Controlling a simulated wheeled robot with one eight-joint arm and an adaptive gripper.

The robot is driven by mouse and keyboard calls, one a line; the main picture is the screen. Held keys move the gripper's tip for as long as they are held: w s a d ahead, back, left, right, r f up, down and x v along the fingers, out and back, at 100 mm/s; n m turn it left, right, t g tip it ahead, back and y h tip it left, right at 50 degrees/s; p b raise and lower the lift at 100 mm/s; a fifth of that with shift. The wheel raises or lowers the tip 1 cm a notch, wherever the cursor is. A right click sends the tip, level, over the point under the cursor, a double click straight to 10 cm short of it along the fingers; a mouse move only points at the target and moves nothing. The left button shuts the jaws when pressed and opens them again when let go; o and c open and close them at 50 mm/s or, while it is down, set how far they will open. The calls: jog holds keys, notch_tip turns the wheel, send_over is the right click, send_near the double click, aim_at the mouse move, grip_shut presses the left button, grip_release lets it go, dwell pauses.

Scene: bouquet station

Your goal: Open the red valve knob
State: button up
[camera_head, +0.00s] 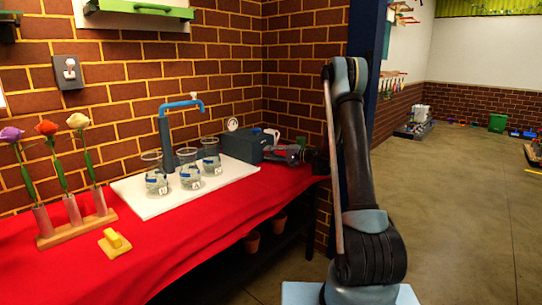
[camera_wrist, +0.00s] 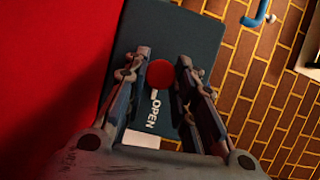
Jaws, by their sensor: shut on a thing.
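The red valve knob (camera_wrist: 160,73) is round and sits on the face of a dark blue-grey box (camera_wrist: 182,32), beside the white word "OPEN". My gripper (camera_wrist: 164,68) has one finger on each side of the knob and is shut on it. In the head view the box (camera_head: 242,146) stands at the back right of the red table, near the brick corner. My gripper (camera_head: 290,153) reaches to its right side there. The knob is hidden in the head view.
A white board (camera_head: 135,194) left of the box holds several glass jars and a blue tap (camera_head: 167,130). A flower rack (camera_head: 77,229) and a yellow block (camera_head: 115,241) stand further left. Brick walls close off the back. Open floor (camera_head: 460,210) lies to the right.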

jog(key=shift+w+d+f+m, duration=0.15)
jog(key=shift+d+m, duration=0.05)
jog(key=shift+m, duration=0.4)
jog(key=o, duration=1.1)
jog(key=shift+c, duration=0.2)
jog(key=shift+a, duration=0.1)
jog(key=v, duration=1.2)
jog(key=shift+f, duration=0.3)
